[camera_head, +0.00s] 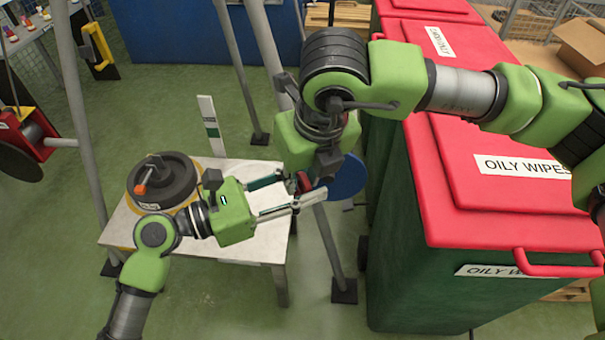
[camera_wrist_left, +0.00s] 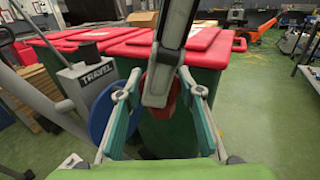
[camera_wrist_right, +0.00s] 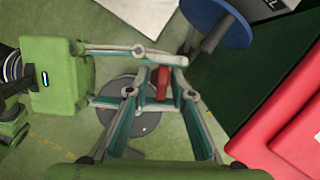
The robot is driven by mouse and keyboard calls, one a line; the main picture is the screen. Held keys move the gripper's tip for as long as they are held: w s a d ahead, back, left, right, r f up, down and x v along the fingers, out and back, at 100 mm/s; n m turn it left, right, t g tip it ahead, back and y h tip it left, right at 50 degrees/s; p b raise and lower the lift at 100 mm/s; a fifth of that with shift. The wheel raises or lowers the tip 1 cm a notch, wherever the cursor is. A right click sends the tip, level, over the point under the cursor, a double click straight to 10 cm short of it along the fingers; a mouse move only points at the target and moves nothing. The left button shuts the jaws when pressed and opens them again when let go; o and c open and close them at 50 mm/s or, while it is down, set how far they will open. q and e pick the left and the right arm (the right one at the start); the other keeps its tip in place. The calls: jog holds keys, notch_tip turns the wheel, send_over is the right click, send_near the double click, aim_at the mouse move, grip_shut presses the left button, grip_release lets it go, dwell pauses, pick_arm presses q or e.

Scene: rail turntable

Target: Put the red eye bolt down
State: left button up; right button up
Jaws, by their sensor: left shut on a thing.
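The red eye bolt (camera_head: 304,182) is held between the fingertips of my left gripper (camera_head: 298,190), beyond the right edge of the small table. It also shows as a red piece between the left fingers in the left wrist view (camera_wrist_left: 163,90), partly hidden by a finger of my right gripper. In the right wrist view the bolt (camera_wrist_right: 162,83) lies between the fingertips of my right gripper (camera_wrist_right: 158,88), which comes down from above. The right fingers stand apart with gaps beside the bolt. I cannot tell whether either one touches it.
Red-lidded green bins (camera_head: 480,240) stand close on the right. A blue disc (camera_head: 345,176) and grey frame legs (camera_head: 328,255) are just behind the grippers. The table's right front is bare.

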pick_arm(q)
jog(key=o, duration=1.3)
